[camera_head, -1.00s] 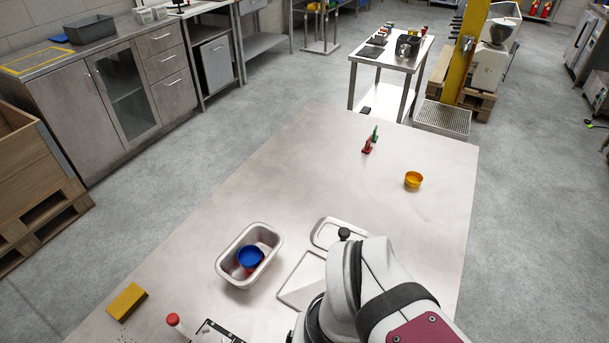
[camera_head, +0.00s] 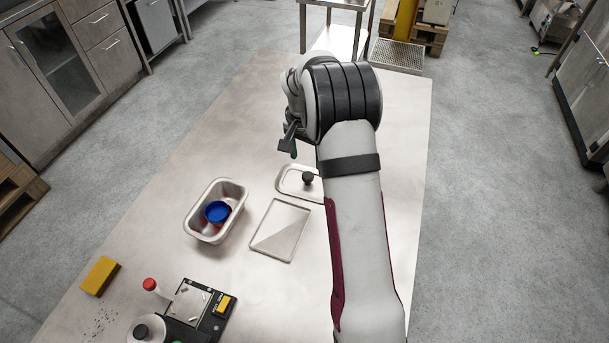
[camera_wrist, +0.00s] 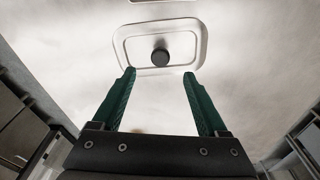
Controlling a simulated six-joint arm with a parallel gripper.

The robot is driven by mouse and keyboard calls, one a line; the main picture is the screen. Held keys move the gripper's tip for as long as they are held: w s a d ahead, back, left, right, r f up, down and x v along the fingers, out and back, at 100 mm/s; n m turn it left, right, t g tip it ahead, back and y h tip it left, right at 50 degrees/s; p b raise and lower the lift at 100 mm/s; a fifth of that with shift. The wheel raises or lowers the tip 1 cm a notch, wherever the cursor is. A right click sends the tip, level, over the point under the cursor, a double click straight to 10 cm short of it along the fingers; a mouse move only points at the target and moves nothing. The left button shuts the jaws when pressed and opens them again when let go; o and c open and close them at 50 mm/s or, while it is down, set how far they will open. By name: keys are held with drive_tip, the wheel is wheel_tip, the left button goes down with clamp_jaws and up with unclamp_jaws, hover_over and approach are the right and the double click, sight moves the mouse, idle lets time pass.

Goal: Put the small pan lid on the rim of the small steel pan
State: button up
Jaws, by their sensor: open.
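The small pan lid (camera_head: 289,181) is a pale metal rounded rectangle with a black knob, lying flat on the table. In the wrist view the lid (camera_wrist: 122,45) is ahead of the fingertips, its knob (camera_wrist: 160,57) between their lines. The small steel pan (camera_head: 192,225) stands left of the lid, with a blue round cup (camera_head: 217,211) and something red inside it. My gripper (camera_head: 290,146) is above the table beyond the lid; its green fingers (camera_wrist: 158,74) are open and empty. Part of the lid is hidden by my arm in the head view.
A shallow square tray (camera_head: 281,230) lies between pan and arm. A yellow sponge-like block (camera_head: 100,276), a red-capped bottle (camera_head: 151,285) and a black scale-like device (camera_head: 205,312) are at the front left. The table's far left part (camera_head: 235,120) is clear.

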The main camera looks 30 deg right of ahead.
sight(308, 175)
drive_tip(key=f, duration=0.7)
drive_tip(key=shift+w+d+f, duration=0.2)
drive_tip(key=shift+w+d, duration=0.1)
drive_tip(key=shift+d, duration=0.1)
drive_tip(key=shift+r, duration=0.1)
clamp_jaws()
